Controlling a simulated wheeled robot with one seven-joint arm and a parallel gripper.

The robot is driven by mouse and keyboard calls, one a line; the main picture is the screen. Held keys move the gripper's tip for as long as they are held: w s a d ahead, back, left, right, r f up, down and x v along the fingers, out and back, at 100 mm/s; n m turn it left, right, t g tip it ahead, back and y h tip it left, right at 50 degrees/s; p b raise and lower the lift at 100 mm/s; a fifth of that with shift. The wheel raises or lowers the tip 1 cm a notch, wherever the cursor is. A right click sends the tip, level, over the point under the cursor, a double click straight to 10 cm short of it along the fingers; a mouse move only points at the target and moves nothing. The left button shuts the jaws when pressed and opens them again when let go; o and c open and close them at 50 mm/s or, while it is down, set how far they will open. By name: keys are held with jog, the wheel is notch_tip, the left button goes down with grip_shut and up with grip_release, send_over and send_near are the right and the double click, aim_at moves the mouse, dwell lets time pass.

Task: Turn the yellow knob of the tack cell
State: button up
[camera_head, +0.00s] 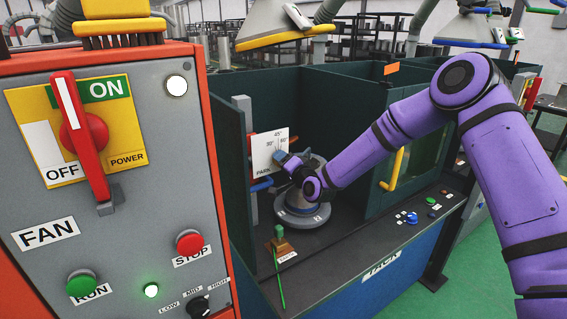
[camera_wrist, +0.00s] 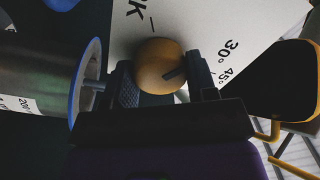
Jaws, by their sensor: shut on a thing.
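The yellow knob (camera_wrist: 158,60) is a round ball in the wrist view, in front of a white dial plate (camera_wrist: 205,22) with angle labels. The plate also shows in the head view (camera_head: 268,155), with PARK, 30°, 45° and 60° on it. My gripper (camera_wrist: 163,84) is shut on the knob, one finger on each side. In the head view my gripper (camera_head: 283,160) is at the plate and the knob is hidden behind it. A dark pointer line shows by the knob's lower right; I cannot tell its exact reading.
A flanged cylinder (camera_head: 298,212) stands in the dark booth beneath my gripper and shows at left in the wrist view (camera_wrist: 45,75). A green-handled lever (camera_head: 279,262) and several buttons line the booth's front ledge. The FAN panel (camera_head: 150,200) fills the left.

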jog(key=m, duration=1.1)
jog(key=shift+f+m, duration=0.1)
jog(key=shift+m, duration=0.2)
dwell(0.4)
jog(key=o, duration=1.3)
jog(key=v, duration=1.1)
jog(key=shift+a, duration=0.15)
